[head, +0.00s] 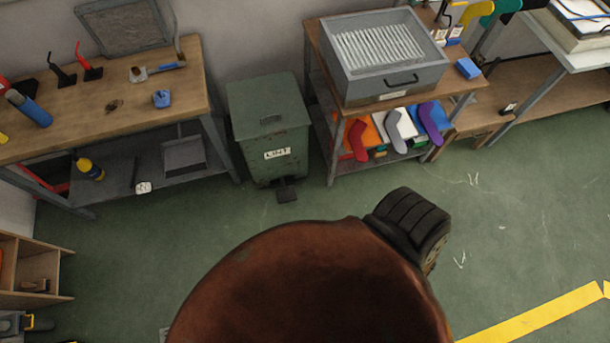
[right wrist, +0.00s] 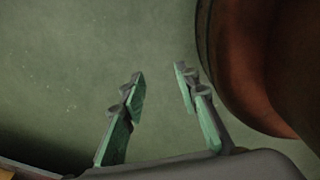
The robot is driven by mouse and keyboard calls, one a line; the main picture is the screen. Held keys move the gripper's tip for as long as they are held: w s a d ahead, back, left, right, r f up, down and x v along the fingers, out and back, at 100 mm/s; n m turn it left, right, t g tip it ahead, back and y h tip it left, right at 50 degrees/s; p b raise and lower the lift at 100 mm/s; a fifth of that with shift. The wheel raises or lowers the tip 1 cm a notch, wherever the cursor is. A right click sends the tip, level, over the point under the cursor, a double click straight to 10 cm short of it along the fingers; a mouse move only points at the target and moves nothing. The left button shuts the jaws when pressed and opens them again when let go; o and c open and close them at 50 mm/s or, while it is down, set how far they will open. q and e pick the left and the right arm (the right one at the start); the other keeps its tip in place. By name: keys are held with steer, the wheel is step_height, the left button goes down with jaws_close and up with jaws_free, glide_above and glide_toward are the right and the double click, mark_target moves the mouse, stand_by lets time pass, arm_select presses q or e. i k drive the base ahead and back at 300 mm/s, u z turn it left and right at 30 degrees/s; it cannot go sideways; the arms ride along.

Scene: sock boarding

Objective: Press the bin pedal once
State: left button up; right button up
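A green lidded bin (head: 268,125) with a white label reading LINT stands against the wall between two tables. Its lid (head: 266,97) is down. The dark pedal (head: 286,191) sticks out at the floor in front of the bin. My right gripper (right wrist: 160,80) shows in the right wrist view, its two green-padded fingers apart with nothing between them, above the green floor and beside my round brown base. The bin is not in the right wrist view. My left gripper is in neither view.
A workbench (head: 190,92) with tools stands left of the bin. A table (head: 312,60) holding a grey box (head: 385,85) stands right of it, with coloured sock shapes on its lower shelf. The floor (head: 200,230) between my base and the bin is clear.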

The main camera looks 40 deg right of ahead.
mark_target(284, 196)
steer(key=z, duration=0.15)
steer(key=k, duration=0.4)
steer(key=z, duration=0.85)
